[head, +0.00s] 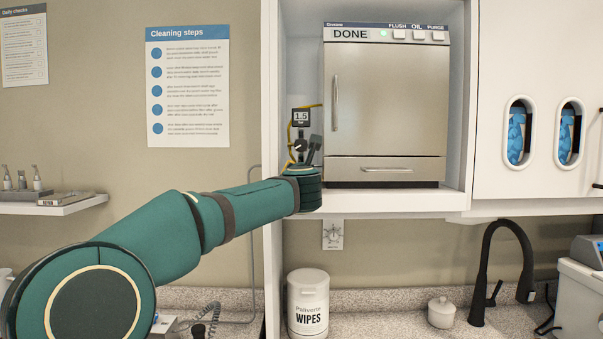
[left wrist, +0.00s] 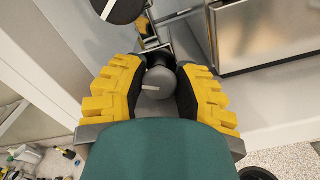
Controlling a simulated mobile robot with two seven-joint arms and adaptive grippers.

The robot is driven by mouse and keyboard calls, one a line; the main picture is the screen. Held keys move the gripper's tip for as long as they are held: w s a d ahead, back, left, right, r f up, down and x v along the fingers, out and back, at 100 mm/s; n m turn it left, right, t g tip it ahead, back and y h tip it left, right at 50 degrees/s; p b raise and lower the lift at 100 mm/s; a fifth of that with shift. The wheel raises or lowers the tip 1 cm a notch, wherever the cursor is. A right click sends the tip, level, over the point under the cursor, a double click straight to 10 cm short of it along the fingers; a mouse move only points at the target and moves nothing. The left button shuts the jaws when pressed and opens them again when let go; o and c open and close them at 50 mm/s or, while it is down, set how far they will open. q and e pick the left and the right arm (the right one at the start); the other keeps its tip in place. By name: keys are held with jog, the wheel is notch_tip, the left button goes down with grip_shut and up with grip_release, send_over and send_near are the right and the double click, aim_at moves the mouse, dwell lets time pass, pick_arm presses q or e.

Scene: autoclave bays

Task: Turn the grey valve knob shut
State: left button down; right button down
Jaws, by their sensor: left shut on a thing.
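The grey valve knob (left wrist: 158,82) sits between the yellow fingers of my left gripper (left wrist: 153,92) in the left wrist view. It is round, with a pale line on its face that points left in that view. The gripper is shut on it, with a finger pad on each side. In the head view my left arm reaches in from the left to the valve area, left of the steel autoclave (head: 386,110). The gripper and wrist hide much of the knob there. A small display (head: 301,116) above it reads 1.5. My right gripper is not in view.
The autoclave reads DONE, with a green light and several top buttons. The cabinet's left wall stands close beside my forearm. Below the shelf are a wall dial (head: 333,235), a wipes tub (head: 308,303) and a black tap (head: 490,270).

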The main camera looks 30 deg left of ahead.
pick_arm(q)
jog(key=c, duration=0.9)
grip_release()
jog(key=shift+c, duration=0.2)
jog(key=v, duration=1.2)
jog(key=shift+d, duration=0.1)
